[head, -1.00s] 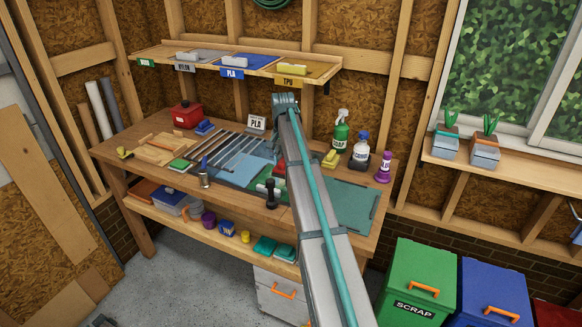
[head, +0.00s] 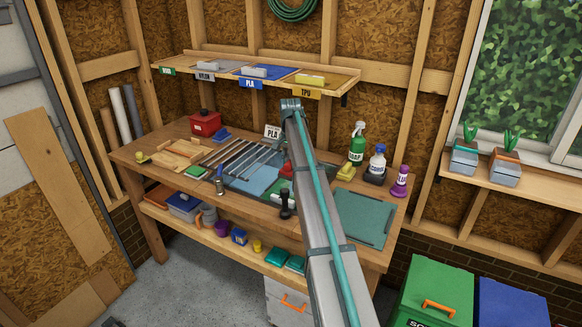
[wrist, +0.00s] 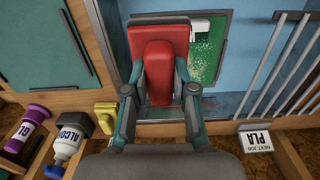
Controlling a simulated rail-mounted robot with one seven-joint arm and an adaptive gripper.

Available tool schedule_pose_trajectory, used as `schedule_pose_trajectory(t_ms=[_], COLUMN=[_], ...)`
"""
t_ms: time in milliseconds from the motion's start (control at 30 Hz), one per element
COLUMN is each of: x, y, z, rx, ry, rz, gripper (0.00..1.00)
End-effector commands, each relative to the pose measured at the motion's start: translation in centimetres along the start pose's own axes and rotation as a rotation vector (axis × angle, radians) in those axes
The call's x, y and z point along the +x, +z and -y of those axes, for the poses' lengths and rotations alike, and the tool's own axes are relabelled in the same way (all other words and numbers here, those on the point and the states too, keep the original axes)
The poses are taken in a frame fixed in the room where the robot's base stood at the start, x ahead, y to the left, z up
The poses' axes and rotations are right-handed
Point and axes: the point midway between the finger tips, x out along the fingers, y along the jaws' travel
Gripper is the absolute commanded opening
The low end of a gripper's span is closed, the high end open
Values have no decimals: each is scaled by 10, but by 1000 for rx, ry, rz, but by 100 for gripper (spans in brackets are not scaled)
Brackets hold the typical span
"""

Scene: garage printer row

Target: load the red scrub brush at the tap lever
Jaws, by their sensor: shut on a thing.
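In the head view my arm hides the gripper; a small red patch (head: 286,169) beside the arm may be the brush. I cannot make out a tap lever for certain. A dark upright fitting (head: 286,204) stands at the bench's front edge, left of my arm.
A green speckled board (wrist: 209,65) lies beyond the brush, with metal rods (wrist: 271,68) to its right. A spray bottle (head: 357,145), an ALCO bottle (head: 377,160) and a purple bottle (head: 400,182) stand at the bench's right.

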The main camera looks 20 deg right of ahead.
Motion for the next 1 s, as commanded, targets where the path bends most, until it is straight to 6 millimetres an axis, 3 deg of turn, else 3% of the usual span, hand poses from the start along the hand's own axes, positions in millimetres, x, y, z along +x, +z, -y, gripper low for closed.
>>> schedule_pose_trajectory(t_ms=[1000], x=[17], y=[-71], z=[53], rx=[0], ry=[0], rz=[0], gripper=[0])
